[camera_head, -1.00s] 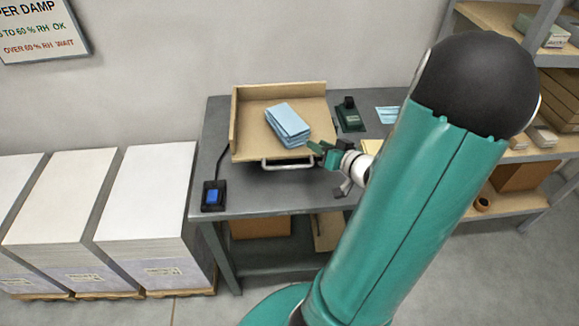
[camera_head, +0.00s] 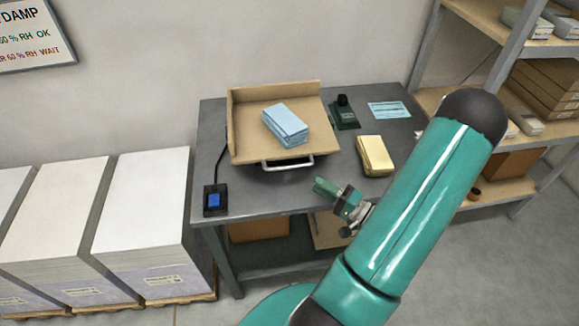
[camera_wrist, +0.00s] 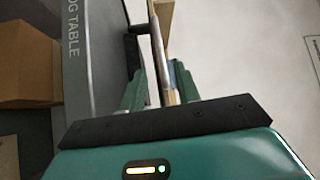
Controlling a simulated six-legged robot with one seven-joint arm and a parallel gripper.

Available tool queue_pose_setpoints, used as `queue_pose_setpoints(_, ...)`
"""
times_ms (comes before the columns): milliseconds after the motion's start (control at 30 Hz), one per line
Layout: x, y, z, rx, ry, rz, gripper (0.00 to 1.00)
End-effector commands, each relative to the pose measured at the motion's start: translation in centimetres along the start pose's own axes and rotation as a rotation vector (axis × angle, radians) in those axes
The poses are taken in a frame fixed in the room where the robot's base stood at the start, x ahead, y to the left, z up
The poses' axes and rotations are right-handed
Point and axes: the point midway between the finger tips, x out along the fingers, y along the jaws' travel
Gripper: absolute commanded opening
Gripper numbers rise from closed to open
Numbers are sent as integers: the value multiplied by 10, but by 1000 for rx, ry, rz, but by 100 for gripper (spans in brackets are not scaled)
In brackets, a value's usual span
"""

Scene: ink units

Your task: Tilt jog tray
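The jog tray (camera_head: 240,140) is a tan tray with raised back and left walls, on the grey table. A blue paper stack (camera_head: 286,126) lies on it, slightly skewed. Its pale metal handle (camera_head: 288,164) is at the front edge. My gripper (camera_head: 318,185) is just right of and in front of the handle, apart from it, near the table's front edge. In the wrist view my gripper (camera_wrist: 158,85) has its two green fingers spread. The handle and tray edge (camera_wrist: 157,45) show edge-on in line with the gap, seemingly beyond the fingertips.
A cream-yellow block (camera_head: 375,155) and a dark green device (camera_head: 344,112) are right of the tray, with a blue sheet (camera_head: 390,109) behind. A blue-button switch box (camera_head: 214,200) is at the front left. Paper stacks (camera_head: 145,200) stand left; shelves (camera_head: 510,105) stand right.

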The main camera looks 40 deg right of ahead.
Motion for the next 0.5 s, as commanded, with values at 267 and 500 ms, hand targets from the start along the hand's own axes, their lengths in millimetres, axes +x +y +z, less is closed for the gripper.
queue_pose_setpoints(267,57,-1,1,-2,-3,-2,32)
queue_pose_setpoints(500,98,0,1,-3,1,0,32)
